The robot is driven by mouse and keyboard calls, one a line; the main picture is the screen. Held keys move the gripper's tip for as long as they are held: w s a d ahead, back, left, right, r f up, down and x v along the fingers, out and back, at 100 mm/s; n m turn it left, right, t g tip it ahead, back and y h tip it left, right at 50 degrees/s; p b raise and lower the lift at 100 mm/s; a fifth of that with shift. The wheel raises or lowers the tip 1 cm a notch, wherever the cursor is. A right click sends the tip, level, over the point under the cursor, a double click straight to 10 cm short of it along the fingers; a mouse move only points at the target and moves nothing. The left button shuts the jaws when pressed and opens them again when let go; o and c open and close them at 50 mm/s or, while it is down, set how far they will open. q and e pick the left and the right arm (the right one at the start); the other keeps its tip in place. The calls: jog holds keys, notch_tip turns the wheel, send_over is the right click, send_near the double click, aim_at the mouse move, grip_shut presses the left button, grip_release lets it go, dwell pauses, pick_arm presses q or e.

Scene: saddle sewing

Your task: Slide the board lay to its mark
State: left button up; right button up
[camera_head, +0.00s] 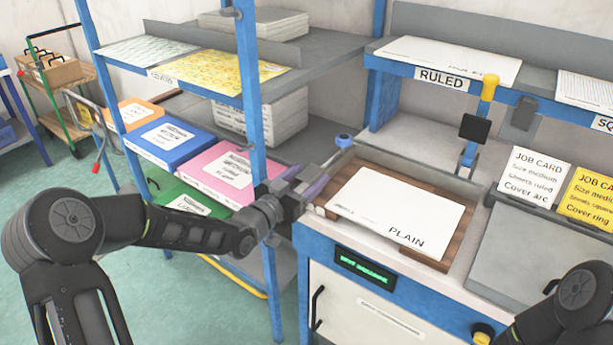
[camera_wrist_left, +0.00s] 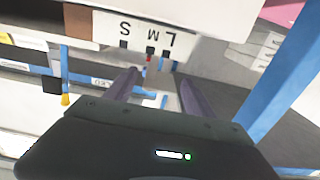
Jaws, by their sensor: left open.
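The saddle station (camera_head: 450,240) holds a wooden-edged bed with a white sheet marked PLAIN (camera_head: 395,212). A blue knob (camera_head: 343,141) stands at the bed's back left corner; I cannot tell for sure whether it belongs to the board lay. In the left wrist view a white scale strip (camera_wrist_left: 200,22) carries the letters S, M and L, with dark squares beside them and a small red mark (camera_wrist_left: 149,62) near the middle one. My left gripper (camera_head: 318,186) is open and empty at the bed's left edge. Its two fingers (camera_wrist_left: 158,90) point toward the strip, apart from it. My right gripper is out of view.
A blue shelf post (camera_head: 252,90) stands close behind my left wrist. Orange, blue, pink (camera_head: 225,172) and green boxes fill the left shelf. A yellow-topped lever (camera_head: 488,88) and job cards (camera_head: 533,178) stand right of the bed. A green display (camera_head: 364,267) is on the front.

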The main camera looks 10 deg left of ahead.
pick_arm(q)
jog(key=shift+c, duration=0.2)
jog(key=shift+d, duration=0.1)
grip_shut()
dwell(0.5)
